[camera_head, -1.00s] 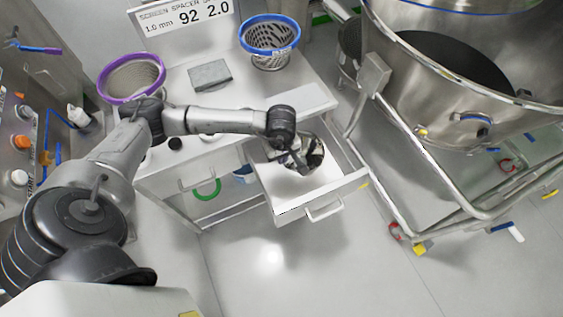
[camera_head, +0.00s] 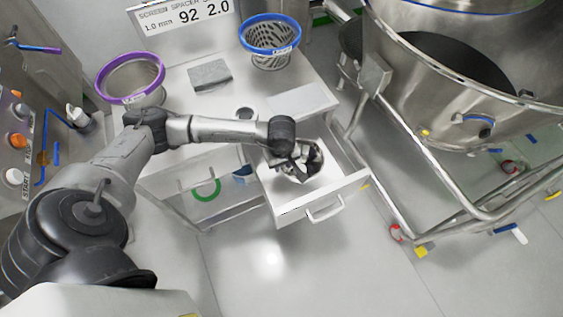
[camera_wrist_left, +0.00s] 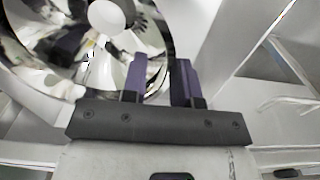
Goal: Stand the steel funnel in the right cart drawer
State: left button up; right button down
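The steel funnel (camera_head: 314,160) is shiny and lies within the outline of the open right cart drawer (camera_head: 345,190). My left gripper (camera_head: 298,172) is low over the drawer at the funnel's near left side, partly hidden by its own wrist. In the left wrist view, the funnel (camera_wrist_left: 45,45) fills the upper left, its mouth facing the camera. The purple fingers of the left gripper (camera_wrist_left: 158,82) stand apart, with the funnel's rim edge showing between them. I cannot tell whether the funnel rests on the drawer floor. My right gripper is out of view.
The cart top (camera_head: 190,105) holds a purple-rimmed screen (camera_head: 130,98), a blue-rimmed basket screen (camera_head: 270,62) and a grey block (camera_head: 210,75). The left drawer (camera_head: 215,205) holds a green ring (camera_head: 206,192). A large steel bowl (camera_head: 440,80) on a tubular frame stands close on the right.

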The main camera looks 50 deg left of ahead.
pick_arm(q)
jog(key=shift+r, duration=0.25)
notch_tip(320, 180, up, 12)
jog(key=shift+f+p, duration=0.1)
jog(key=shift+p, duration=1.1)
jog(key=shift+d, duration=0.1)
